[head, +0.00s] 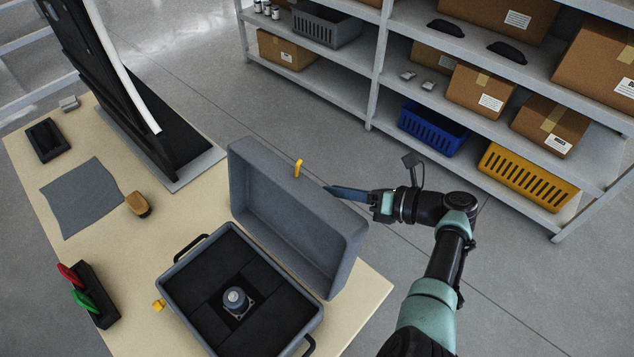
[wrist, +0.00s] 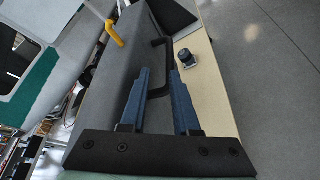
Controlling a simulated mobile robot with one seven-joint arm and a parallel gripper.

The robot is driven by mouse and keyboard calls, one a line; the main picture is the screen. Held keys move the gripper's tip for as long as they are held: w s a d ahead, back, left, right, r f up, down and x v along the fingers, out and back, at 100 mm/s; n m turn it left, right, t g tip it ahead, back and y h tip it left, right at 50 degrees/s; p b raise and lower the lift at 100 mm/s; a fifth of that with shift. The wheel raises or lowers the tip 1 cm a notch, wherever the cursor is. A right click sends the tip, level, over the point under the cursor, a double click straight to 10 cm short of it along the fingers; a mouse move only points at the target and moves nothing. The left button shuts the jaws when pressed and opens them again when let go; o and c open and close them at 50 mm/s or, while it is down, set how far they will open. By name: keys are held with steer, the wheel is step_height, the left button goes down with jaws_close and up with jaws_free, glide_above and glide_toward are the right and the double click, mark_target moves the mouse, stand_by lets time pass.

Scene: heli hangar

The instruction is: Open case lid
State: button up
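The grey case (head: 178,273) stands on the table, with dark foam and a small grey round part (head: 236,300) inside. Its lid (head: 290,212) is raised, steeply upright, with its inner side facing the head camera. A yellow latch (head: 298,168) sits on the lid's edge and also shows in the wrist view (wrist: 114,34). My gripper (head: 330,189) is at the lid's outer side, near its upper edge. In the wrist view, the blue fingers (wrist: 160,76) are apart, with a black handle showing between them. I cannot tell whether a finger touches the lid.
The beige table (head: 365,290) also holds a grey cloth (head: 82,196), a brush (head: 138,204), a black holder with red and green tools (head: 95,300) and a dark upright panel (head: 120,100). Shelves with boxes and bins (head: 433,128) stand behind. Floor is clear between.

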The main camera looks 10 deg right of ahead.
steer(key=v, duration=0.5)
steer(key=shift+s+d, duration=0.1)
steer(key=shift+s, duration=0.1)
